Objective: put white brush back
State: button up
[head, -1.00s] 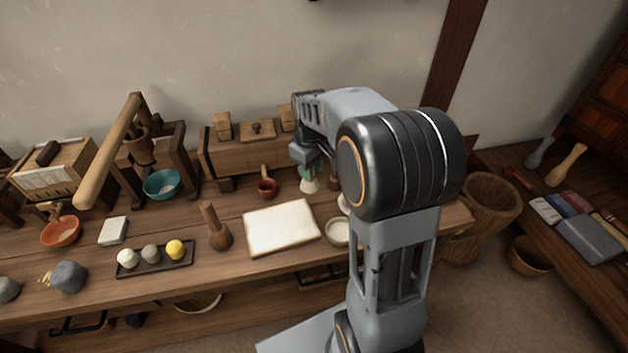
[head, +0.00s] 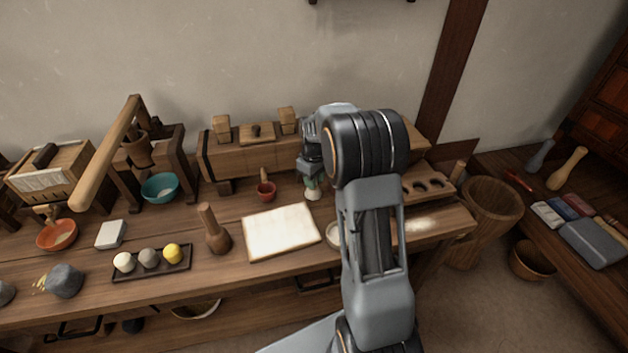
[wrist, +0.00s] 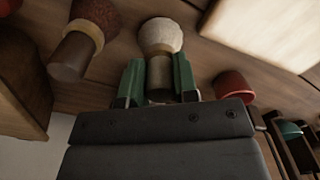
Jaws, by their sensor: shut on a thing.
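The white brush has a round pale bristle head (wrist: 160,36) and a short brown handle (wrist: 160,76). In the wrist view my gripper (wrist: 158,72) is shut on that handle, with one green finger on each side. In the head view the white brush (head: 313,194) shows below my gripper (head: 311,181), bristles down, over the back of the bench, right of a small red cup (head: 265,192). I cannot tell whether its bristles touch the bench. A wooden rack with round holes (head: 428,186) stands at the bench's right end, partly hidden by my arm.
A cream board (head: 281,231) and a pale bowl (head: 333,236) are in front. A long wooden box (head: 225,161) stands behind. White powder (head: 420,224) marks the bench's right end.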

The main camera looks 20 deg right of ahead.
jog(key=shift+f, duration=0.2)
jog(key=o, duration=0.8)
jog(key=shift+o, duration=0.2)
notch_tip(320, 180, up, 12)
jog(key=p, duration=0.2)
jog(key=s+a+m+t, duration=0.1)
jog(key=s+a, duration=0.4)
jog(key=s, duration=0.5)
jog(key=s+a+m+t, duration=0.2)
jog(key=s+a+m, duration=0.2)
jog(key=s, duration=0.7)
jog(key=shift+s+a, duration=0.3)
jog(key=shift+a, duration=0.5)
